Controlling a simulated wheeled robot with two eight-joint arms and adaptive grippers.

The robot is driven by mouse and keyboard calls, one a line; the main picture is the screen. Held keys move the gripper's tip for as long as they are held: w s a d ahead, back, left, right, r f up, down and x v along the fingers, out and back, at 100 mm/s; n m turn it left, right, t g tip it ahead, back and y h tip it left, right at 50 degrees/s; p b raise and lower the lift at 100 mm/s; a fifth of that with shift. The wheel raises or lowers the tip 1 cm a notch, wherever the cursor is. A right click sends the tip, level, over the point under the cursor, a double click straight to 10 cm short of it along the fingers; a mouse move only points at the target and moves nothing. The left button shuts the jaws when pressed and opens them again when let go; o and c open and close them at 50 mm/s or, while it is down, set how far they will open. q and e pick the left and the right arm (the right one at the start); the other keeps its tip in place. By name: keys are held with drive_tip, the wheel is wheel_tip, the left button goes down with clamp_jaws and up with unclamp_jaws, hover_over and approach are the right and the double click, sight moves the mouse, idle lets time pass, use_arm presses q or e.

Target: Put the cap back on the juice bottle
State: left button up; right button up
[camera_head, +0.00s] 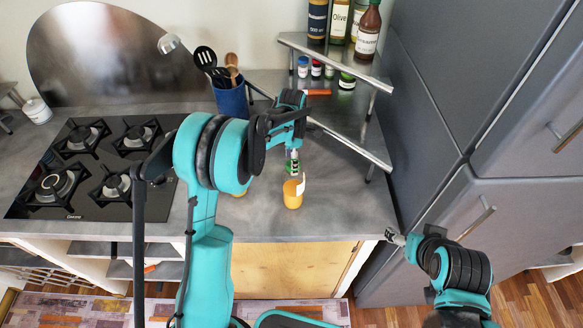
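The juice bottle (292,196) is orange with a white patch on its side. It stands upright on the counter near the front edge. My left gripper (293,164) points down directly above the bottle, close to its top.
A two-level corner shelf (335,62) behind the bottle holds several bottles and small jars. A blue utensil holder (231,101) stands at the back. A gas hob (95,165) is at left, tall grey cabinets (440,90) at right. Counter right of the bottle is clear.

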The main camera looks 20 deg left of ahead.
use_arm(q)
drive_tip(key=shift+f, duration=0.55)
drive_tip(key=shift+r, duration=0.1)
drive_tip(key=shift+c, duration=0.3)
drive_tip(key=c, duration=0.7)
drive_tip(key=shift+c, duration=0.2)
drive_tip(key=shift+r, duration=0.1)
wheel_tip(320, 180, up, 4)
drive_tip(key=shift+r+p, duration=0.1)
drive_tip(key=shift+p, duration=0.65)
drive_tip(key=s+d+r+p, duration=0.2)
drive_tip(key=d+r, duration=0.4)
drive_tip(key=d, duration=0.5)
drive_tip(key=shift+s+d+r, duration=0.15)
drive_tip(key=shift+s+r, duration=0.15)
drive_tip(key=shift+s, duration=0.25)
